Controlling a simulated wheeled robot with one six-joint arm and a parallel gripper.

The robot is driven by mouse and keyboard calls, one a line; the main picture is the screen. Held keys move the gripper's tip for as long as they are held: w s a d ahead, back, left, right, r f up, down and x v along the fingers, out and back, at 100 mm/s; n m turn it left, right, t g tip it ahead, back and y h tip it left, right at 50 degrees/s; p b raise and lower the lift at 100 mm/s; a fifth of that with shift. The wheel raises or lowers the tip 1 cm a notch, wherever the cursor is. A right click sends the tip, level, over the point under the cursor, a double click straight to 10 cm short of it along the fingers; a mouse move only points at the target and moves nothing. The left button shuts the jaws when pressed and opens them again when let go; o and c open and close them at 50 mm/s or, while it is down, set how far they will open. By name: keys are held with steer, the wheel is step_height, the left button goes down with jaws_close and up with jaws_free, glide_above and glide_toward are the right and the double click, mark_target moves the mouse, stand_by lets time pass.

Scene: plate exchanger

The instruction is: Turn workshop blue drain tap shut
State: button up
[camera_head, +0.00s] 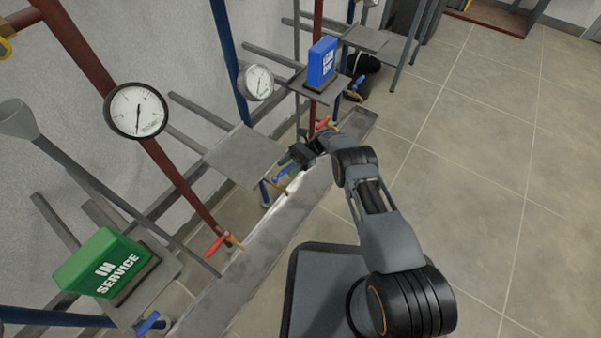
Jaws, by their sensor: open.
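A blue drain tap handle (282,173) shows low beside the trough, at the foot of a blue pipe. My gripper (288,160) is just above and beside this handle and looks very close to it. I cannot tell whether they touch. The gripper is open; its fingers are small and partly hidden by its own body. Another blue tap handle (148,323) is at the lower left, and one more (357,84) is farther back. No label saying workshop is readable.
Red tap handles (217,244) and (322,124) stand along the metal trough (268,233). A green IN SERVICE block (103,263) and a blue lettered block (322,63) sit on shelves. Gauges (137,110) and pipes line the wall. The tiled floor (480,150) at right is clear.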

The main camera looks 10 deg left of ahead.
steer(key=s+d+r+p, duration=0.6)
steer(key=s+r+p, duration=0.4)
steer(key=s+r, duration=0.2)
steer(key=shift+s+d+p, duration=0.2)
steer(key=shift+d+p, duration=0.15)
steer(key=shift+d, duration=0.05)
steer(key=shift+c, duration=0.3)
